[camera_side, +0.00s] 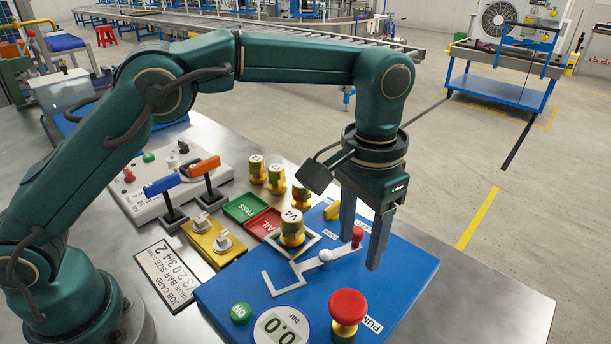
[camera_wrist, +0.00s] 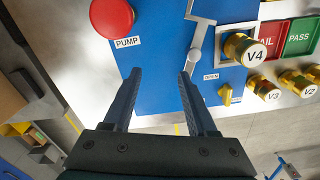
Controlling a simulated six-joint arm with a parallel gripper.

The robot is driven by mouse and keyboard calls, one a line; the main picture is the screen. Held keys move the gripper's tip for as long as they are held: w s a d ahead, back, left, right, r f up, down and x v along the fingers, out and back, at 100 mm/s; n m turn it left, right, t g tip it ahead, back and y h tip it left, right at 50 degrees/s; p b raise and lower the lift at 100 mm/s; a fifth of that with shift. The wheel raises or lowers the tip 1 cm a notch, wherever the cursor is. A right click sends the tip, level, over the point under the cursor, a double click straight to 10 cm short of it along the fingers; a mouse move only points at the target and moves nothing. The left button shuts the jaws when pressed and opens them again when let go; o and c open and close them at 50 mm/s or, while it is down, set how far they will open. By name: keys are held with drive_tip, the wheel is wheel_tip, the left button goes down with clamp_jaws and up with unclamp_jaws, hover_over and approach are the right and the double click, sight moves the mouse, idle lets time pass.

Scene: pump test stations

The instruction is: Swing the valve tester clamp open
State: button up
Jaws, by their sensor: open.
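The valve tester is a blue panel (camera_side: 225,292) on the bench. Its clamp (camera_side: 292,277) is a grey bent bar with a pale round joint and a short arm towards a red knob (camera_side: 357,235). The brass valve V4 (camera_side: 292,228) stands upright inside a light angular frame beside the clamp. My gripper (camera_side: 361,254) is open and empty, pointing down over the panel near the red knob. In the wrist view my gripper (camera_wrist: 159,74) spans bare blue panel. The clamp joint (camera_wrist: 195,57) lies beside the right finger, and the knob is not visible there.
A red PUMP button (camera_side: 348,307), a gauge (camera_side: 281,327) and a green ON button (camera_side: 241,312) are on the panel. A small yellow lever (camera_side: 332,211) sits near the OPEN label. Several brass valves, a green PASS tray (camera_side: 246,207) and a red FAIL tray (camera_side: 264,224) stand behind.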

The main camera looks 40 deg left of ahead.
drive_tip(key=s+a+r+n+t, duration=0.2)
drive_tip(key=s+a+r+t, duration=0.15)
drive_tip(key=a+r, duration=0.8)
drive_tip(key=s+a+f+t, duration=0.1)
drive_tip(key=s+a+f, duration=0.1)
drive_tip(key=s, duration=0.4)
drive_tip(key=s+a+f+n+t, duration=0.1)
drive_tip(key=s+a+f, duration=0.1)
drive_tip(key=s, duration=0.4)
drive_tip(key=shift+a+f, duration=0.25)
drive_tip(key=shift+a, duration=0.05)
idle(0.4)
drive_tip(key=shift+f, duration=0.75)
